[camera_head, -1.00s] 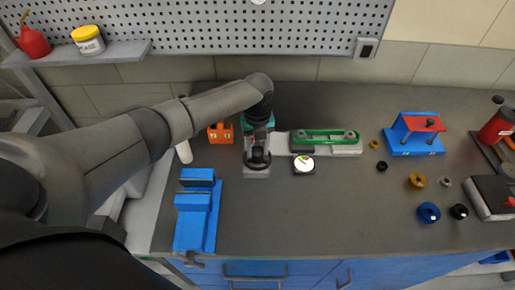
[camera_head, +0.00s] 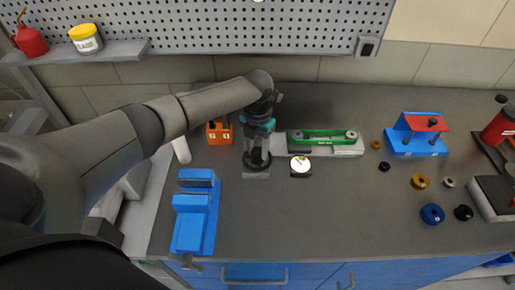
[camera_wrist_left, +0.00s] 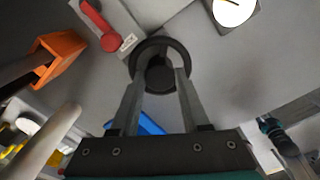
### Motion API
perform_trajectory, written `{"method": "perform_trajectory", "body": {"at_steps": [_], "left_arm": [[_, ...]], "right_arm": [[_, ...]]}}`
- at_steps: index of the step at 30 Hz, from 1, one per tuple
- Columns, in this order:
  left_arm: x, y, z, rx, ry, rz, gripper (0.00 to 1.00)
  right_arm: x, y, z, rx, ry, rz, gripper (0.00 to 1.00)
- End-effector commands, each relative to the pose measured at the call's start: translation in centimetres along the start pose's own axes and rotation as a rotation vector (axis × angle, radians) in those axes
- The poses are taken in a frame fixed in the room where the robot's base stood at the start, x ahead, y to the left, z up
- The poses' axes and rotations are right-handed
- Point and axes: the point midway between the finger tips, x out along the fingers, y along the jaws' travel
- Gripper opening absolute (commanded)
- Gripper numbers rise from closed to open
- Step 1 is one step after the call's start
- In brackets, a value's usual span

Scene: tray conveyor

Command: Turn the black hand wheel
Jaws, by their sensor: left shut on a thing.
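The black hand wheel (camera_head: 257,166) sits on a small grey base on the bench, partly hidden under my left gripper (camera_head: 258,146). In the left wrist view the wheel (camera_wrist_left: 158,41) is a black ring with a dark hub in its middle. My left gripper's fingers (camera_wrist_left: 161,78) come down inside the ring, one on each side of the hub, and are shut on it. My right gripper is not in view.
A blue vise (camera_head: 195,218) stands at the front left and an orange block (camera_head: 219,133) behind it. A dial gauge (camera_head: 300,165) and a green-topped fixture (camera_head: 323,137) are just right of the wheel. The bench's front middle is clear.

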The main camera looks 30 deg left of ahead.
Motion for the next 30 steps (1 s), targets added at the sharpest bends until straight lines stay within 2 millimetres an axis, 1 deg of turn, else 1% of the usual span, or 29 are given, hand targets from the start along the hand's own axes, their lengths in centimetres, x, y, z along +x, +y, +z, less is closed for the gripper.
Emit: {"method": "perform_trajectory", "body": {"at_steps": [7,19,20,27,30], "left_arm": [[-0.10,-0.03,0.03,0.048,0.000,-0.001,0.00],[-0.10,0.00,0.03,0.052,0.000,0.000,0.00],[-0.10,0.00,0.03,0.052,0.000,0.000,0.48],[-0.05,0.01,0.02,0.051,0.000,0.000,0.75],[-0.04,0.01,0.01,0.051,0.000,0.000,0.76]], "right_arm": [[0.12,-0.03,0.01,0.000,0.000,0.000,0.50],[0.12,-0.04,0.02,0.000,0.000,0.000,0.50],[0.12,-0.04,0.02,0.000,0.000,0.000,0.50],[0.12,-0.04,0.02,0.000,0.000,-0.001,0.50],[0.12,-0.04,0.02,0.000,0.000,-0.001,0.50]]}}
